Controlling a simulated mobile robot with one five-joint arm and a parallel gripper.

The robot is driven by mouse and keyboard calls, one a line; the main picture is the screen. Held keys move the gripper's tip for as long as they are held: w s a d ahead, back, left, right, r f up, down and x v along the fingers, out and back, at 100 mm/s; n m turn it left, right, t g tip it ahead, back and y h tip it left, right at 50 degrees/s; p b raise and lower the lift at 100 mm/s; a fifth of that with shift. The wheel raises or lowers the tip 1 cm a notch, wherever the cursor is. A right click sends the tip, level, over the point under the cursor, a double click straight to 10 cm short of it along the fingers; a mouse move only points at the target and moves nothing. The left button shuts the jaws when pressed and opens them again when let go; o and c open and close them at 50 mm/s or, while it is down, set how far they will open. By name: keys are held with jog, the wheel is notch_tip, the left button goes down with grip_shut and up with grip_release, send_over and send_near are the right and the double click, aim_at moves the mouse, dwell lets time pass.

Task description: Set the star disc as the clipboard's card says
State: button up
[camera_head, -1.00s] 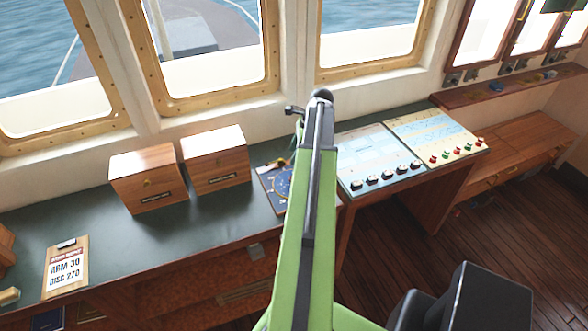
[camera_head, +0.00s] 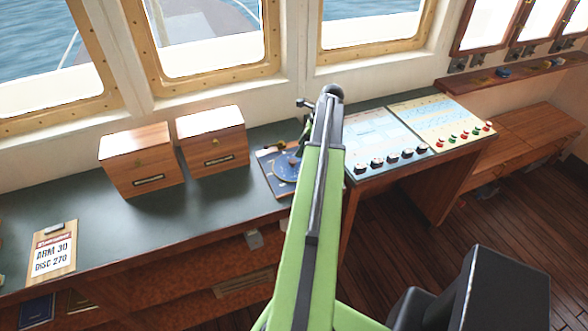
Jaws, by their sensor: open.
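The clipboard (camera_head: 53,249) lies on the counter at the lower left, and its card reads "ARM 30" and "DISC 270" under a red heading. The star disc (camera_head: 284,170) is a round blue dial on a dark blue board (camera_head: 268,160), in the middle of the counter. A small brass-coloured part (camera_head: 281,145) shows at the board's back edge. My green arm covers the board's right side. My gripper (camera_head: 301,150) is small and partly hidden by my arm, over the disc's back right side; it is open. I cannot tell whether it touches the disc.
Two wooden boxes (camera_head: 141,160) (camera_head: 212,140) stand left of the board. A console with black knobs (camera_head: 392,158) and coloured buttons (camera_head: 466,139) is on the right. Windows rise behind the counter. The counter between clipboard and boxes is clear.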

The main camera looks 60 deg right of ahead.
aim_at(293, 160)
jog(key=b+x, duration=0.4)
jog(key=x, duration=0.2)
jog(key=shift+f, duration=0.3)
jog(key=shift+w+a+f+b, duration=0.1)
jog(key=shift+w+f+b, duration=0.1)
jog(key=shift+f+b, duration=0.3)
jog(key=shift+r, duration=0.25)
jog(key=shift+c, duration=0.4)
grip_shut()
